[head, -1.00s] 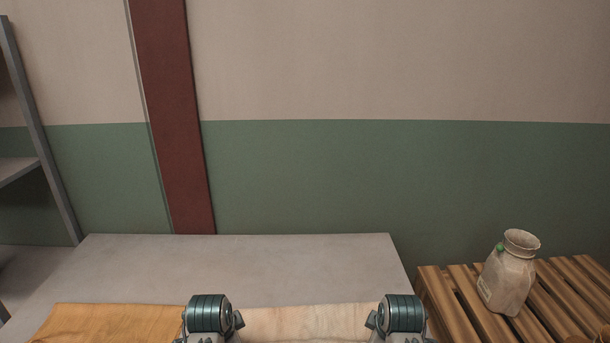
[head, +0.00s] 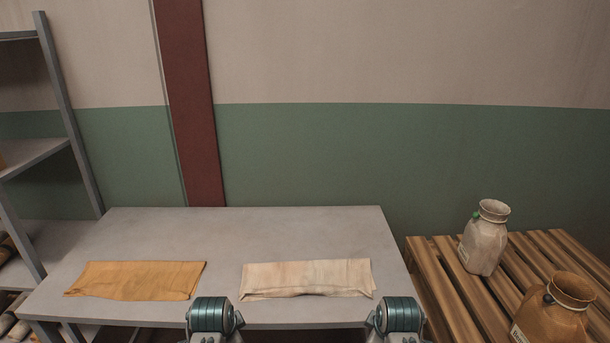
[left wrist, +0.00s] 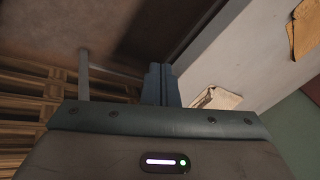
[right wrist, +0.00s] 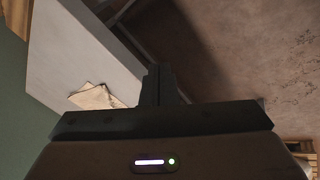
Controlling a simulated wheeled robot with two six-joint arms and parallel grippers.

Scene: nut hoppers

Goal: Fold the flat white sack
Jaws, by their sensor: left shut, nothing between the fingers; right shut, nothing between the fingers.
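The white sack (head: 308,278) lies on the grey table in the head view, right of the middle near the front edge. It is a long, wide strip with a slightly uneven front edge. It also shows in the left wrist view (left wrist: 217,99) and the right wrist view (right wrist: 95,96). My left gripper (left wrist: 161,85) is shut and empty, apart from the sack. My right gripper (right wrist: 157,85) is shut and empty, also apart from the sack. In the head view only my arm parts show at the bottom edge, not the fingers.
An orange-tan sack (head: 137,280) lies left of the white one on the grey table (head: 230,226). Right of the table, a wooden pallet (head: 440,290) bears a pale filled sack (head: 484,238) and a brown one (head: 553,310). A grey shelf rack (head: 68,110) stands at left.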

